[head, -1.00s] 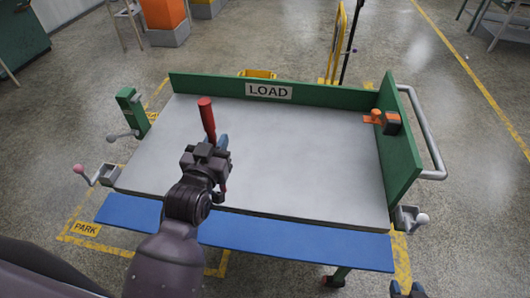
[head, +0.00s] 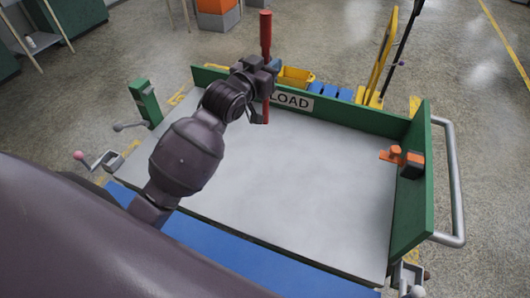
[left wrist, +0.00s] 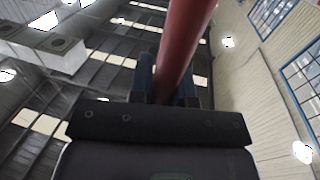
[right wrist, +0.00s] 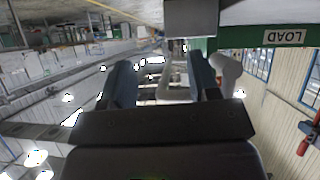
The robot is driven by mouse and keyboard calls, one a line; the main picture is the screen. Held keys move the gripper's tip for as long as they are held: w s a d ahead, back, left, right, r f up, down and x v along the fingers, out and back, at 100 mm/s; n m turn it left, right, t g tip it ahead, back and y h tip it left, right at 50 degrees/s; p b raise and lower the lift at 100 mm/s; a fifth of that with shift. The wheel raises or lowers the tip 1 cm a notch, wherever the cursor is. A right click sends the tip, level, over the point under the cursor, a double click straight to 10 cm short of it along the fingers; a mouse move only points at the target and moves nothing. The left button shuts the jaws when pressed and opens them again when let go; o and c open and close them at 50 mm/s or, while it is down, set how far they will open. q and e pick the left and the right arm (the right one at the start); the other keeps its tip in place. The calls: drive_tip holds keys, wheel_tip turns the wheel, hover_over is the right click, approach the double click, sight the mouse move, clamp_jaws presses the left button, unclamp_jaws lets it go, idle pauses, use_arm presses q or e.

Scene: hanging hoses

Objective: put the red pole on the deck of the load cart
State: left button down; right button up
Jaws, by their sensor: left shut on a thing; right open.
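The red pole (head: 265,35) is upright in my left gripper (head: 262,70), near the back board of the load cart in the head view. Its lower end shows below the fingers, in front of the LOAD sign. In the left wrist view the pole (left wrist: 185,40) runs between the blue fingers (left wrist: 166,80), which are shut on it. The cart's grey deck (head: 290,190) is bare across its middle. Whether the pole's lower end touches anything is unclear. My right gripper (right wrist: 163,82) is open and empty in the right wrist view, and out of the head view.
A green back board (head: 345,112) and right side board (head: 415,195) edge the deck. An orange clamp (head: 392,155) sits inside the right board. A silver handle (head: 455,190) stands outside it. A yellow bin (head: 297,77) and yellow trolley frame (head: 378,55) stand behind.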

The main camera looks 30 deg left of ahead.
use_arm(q)
wheel_tip(320, 180, down, 20)
drive_tip(key=b, duration=0.1)
drive_tip(key=shift+w+r, duration=0.15)
use_arm(e)
drive_tip(key=shift+s+d+f, duration=0.1)
drive_tip(key=shift+s+f, duration=0.15)
drive_tip(key=shift+f, duration=0.25)
drive_tip(key=shift+s+d+f, duration=0.1)
drive_tip(key=shift+s+f, duration=0.15)
drive_tip(key=shift+f, duration=0.2)
